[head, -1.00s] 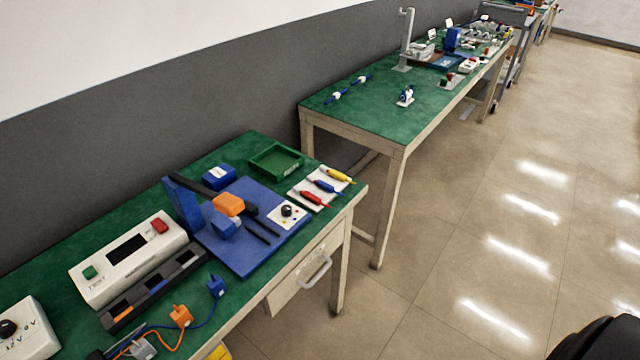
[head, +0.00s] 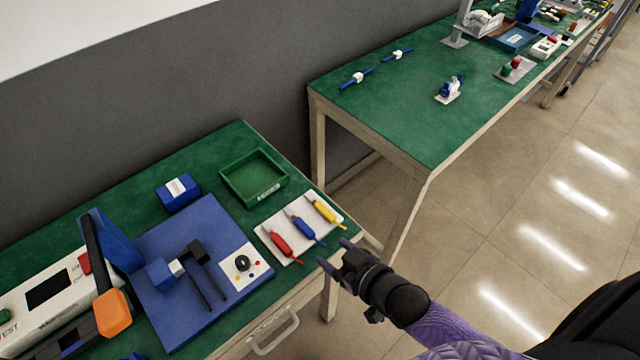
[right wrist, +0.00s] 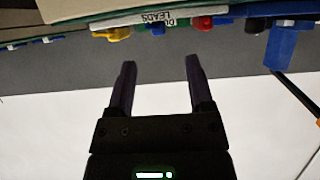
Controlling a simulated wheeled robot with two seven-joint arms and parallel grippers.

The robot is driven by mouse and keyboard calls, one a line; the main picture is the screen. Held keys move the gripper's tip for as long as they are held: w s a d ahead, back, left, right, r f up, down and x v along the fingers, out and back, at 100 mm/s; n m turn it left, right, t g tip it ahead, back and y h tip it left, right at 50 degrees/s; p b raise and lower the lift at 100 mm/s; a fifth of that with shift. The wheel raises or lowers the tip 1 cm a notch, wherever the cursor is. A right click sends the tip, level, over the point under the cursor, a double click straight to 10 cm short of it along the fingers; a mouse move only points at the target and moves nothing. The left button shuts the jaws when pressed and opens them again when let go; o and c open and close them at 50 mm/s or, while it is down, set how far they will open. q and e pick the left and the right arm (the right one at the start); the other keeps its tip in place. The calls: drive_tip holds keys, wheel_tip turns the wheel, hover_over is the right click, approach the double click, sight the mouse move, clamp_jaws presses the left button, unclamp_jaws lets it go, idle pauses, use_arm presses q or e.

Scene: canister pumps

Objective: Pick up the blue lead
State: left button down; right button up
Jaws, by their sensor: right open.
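The blue lead (head: 305,230) lies on a white tray (head: 268,231) near the right end of the green bench. It lies between a red lead (head: 281,244) and a yellow lead (head: 325,212). My right gripper (head: 335,254) is open and empty, just off the tray's front right side and apart from the leads. In the right wrist view the blue lead (right wrist: 158,29) shows at the top, beyond the gap between the open fingers (right wrist: 160,62), with the tray edge lettered "LEADS". My left gripper is not in view.
A green bin (head: 254,178) stands behind the tray. A blue board (head: 170,325) with a dial plate (head: 246,267) and an orange-handled lever (head: 114,312) is to the left. A drawer handle (head: 274,336) sticks out in front. A second green table (head: 400,120) stands beyond a gap.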

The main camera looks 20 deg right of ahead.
sight(303, 225)
drive_tip(key=b+x, duration=0.1)
drive_tip(key=x, duration=0.2)
drive_tip(key=b+x, duration=0.2)
drive_tip(key=x, duration=0.1)
drive_tip(key=r+b+x, duration=0.1)
drive_tip(key=x, duration=0.2)
drive_tip(key=shift+w+a+b, duration=0.15)
drive_tip(key=shift+w+b, duration=0.2)
drive_tip(key=shift+w, duration=0.2)
drive_tip(key=shift+w+a, duration=0.1)
drive_tip(key=shift+w, duration=0.1)
drive_tip(key=shift+r, duration=0.1)
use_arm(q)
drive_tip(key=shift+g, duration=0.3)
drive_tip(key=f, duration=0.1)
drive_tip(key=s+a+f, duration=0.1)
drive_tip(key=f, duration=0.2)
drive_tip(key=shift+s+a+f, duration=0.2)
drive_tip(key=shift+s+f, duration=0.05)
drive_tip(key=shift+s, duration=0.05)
use_arm(e)
clamp_jaws()
